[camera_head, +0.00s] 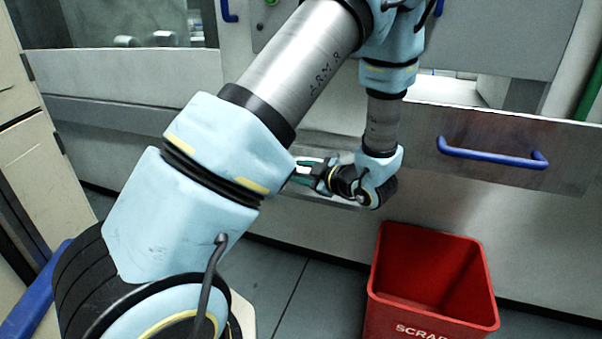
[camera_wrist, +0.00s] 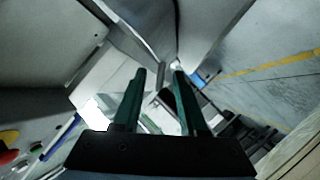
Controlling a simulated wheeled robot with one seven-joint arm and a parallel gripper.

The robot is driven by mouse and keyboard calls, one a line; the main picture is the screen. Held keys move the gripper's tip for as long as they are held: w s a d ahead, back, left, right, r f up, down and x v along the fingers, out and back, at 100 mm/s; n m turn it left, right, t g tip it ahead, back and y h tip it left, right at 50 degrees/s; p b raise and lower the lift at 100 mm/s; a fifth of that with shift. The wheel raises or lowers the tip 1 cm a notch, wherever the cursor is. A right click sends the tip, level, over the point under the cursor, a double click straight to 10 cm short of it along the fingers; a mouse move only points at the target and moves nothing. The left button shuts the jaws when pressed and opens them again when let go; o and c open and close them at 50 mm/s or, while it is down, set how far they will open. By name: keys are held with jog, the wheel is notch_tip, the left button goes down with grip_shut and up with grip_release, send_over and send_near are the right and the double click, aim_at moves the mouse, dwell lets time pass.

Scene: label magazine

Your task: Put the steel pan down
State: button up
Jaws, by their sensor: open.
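My gripper (camera_head: 306,172) is low in front of the grey machine, partly hidden by my arm in the head view. In the wrist view my gripper (camera_wrist: 160,73) has its two dark green fingers apart, with nothing clearly held between them. A pale metal edge (camera_head: 338,198) shows just below my gripper in the head view. I cannot tell whether it is the steel pan or part of the machine. No steel pan can be made out for certain in either view.
A red scrap bin (camera_head: 430,270) stands on the floor at the lower right. A machine panel with a blue handle (camera_head: 492,157) is above it. A pale cabinet (camera_head: 30,130) stands at the left. A yellow floor line (camera_wrist: 280,64) shows in the wrist view.

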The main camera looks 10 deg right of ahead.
jog(key=p+v, duration=0.2)
jog(key=v, duration=1)
